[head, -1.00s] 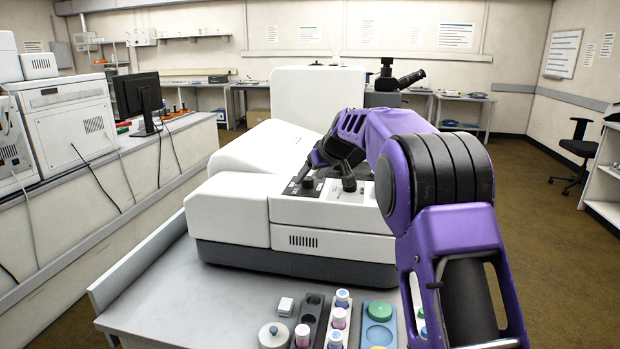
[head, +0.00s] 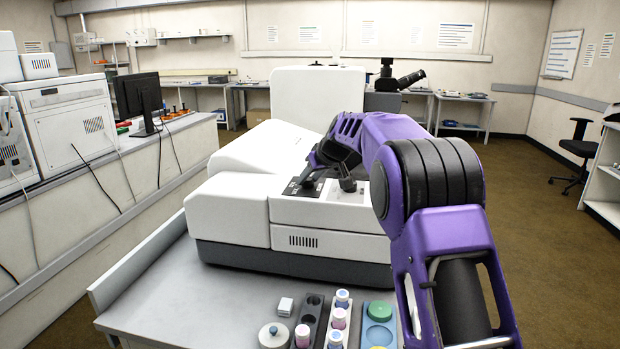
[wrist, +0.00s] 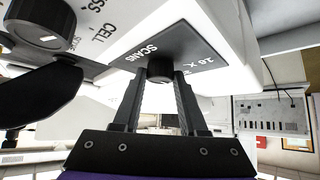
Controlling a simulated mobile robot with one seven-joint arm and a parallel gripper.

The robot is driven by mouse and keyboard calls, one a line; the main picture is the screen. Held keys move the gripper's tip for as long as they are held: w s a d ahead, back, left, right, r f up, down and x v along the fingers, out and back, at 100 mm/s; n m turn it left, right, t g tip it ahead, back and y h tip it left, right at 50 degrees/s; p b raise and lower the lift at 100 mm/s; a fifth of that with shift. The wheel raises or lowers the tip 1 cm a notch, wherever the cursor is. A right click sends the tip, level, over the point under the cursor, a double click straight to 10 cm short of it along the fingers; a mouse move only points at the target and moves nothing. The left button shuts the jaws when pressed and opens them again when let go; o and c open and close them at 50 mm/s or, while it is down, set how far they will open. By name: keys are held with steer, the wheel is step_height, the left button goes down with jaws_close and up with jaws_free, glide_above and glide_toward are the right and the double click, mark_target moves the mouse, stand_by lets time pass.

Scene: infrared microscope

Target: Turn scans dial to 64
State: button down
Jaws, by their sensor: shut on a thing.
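The scans dial (wrist: 160,68) is a dark round knob below a dark plate lettered "SCANS" in the wrist view. The plate also shows "16" and "X"; other markings are cut off or hidden, and I cannot read the dial's setting. My gripper (wrist: 158,78) is shut on the dial, with one finger on each side of it. The white microscope (head: 235,205) stands on the grey bench in the head view.
Another dark dial (wrist: 40,20) with a white mark sits left of the gripper, near "CELL" lettering. On the bench front are a round lidded pot (head: 273,336), a rack of vials (head: 339,319) and a blue tray (head: 378,330). The bench's left front is clear.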

steer(key=shift+a+r+m+p, duration=0.1)
steer(key=shift+r+m+p, duration=0.05)
steer(key=shift+m+p, duration=0.2)
steer(key=shift+s+a+r+m+t+h+p, duration=0.15)
steer(key=shift+m+t+h+p, duration=0.25)
steer(key=shift+m+h+p, duration=0.6)
steer(key=m+h+p, duration=0.1)
steer(key=m+p, duration=0.1)
steer(key=p, duration=0.1)
steer(key=shift+a+h+p, duration=0.25)
steer(key=shift+h+p, duration=0.05)
steer(key=shift+h, duration=0.1)
steer(key=m+h+p, duration=0.2)
steer(key=m, duration=0.1)
steer(key=shift+a+m+h+p, duration=0.15)
steer(key=shift+m+h+p, duration=0.15)
steer(key=shift+m, duration=0.05)
steer(key=shift+f+m+g+h+p, duration=0.2)
steer(key=shift+m+h, duration=0.4)
steer(key=shift+m, duration=0.3)
steer(key=shift+f+m+g+h+p, duration=0.1)
steer(key=shift+m+g+h+p, duration=0.1)
steer(key=shift+m+h, duration=0.55)
steer(key=shift+m, duration=0.25)
steer(key=shift+c, duration=2.2)
jaws_free()
